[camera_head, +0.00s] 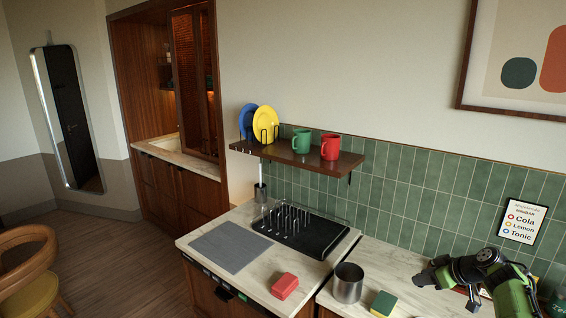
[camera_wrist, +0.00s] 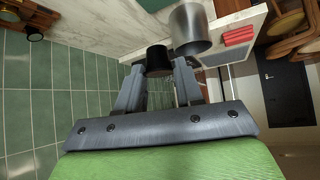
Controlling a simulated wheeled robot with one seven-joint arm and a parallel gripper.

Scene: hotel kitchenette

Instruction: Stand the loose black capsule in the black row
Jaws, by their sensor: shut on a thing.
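My gripper (camera_wrist: 160,74) is shut on the black capsule (camera_wrist: 158,58), which shows between the fingertips in the wrist view. The capsule looks like a small dark tapered cup, and part of it is hidden by the fingers. In the head view my gripper (camera_head: 426,277) is at the lower right, above the right-hand counter and right of the green and yellow sponge. The capsule cannot be told apart from the dark fingers there. I cannot make out the black row; my arm covers part of the counter at the lower right.
A metal canister (camera_head: 348,282) and a sponge (camera_head: 383,303) stand left of my gripper. A red block (camera_head: 285,286), a grey mat (camera_head: 231,247) and a dish rack (camera_head: 312,236) lie farther left. A menu card (camera_head: 522,221) is on the tiled wall.

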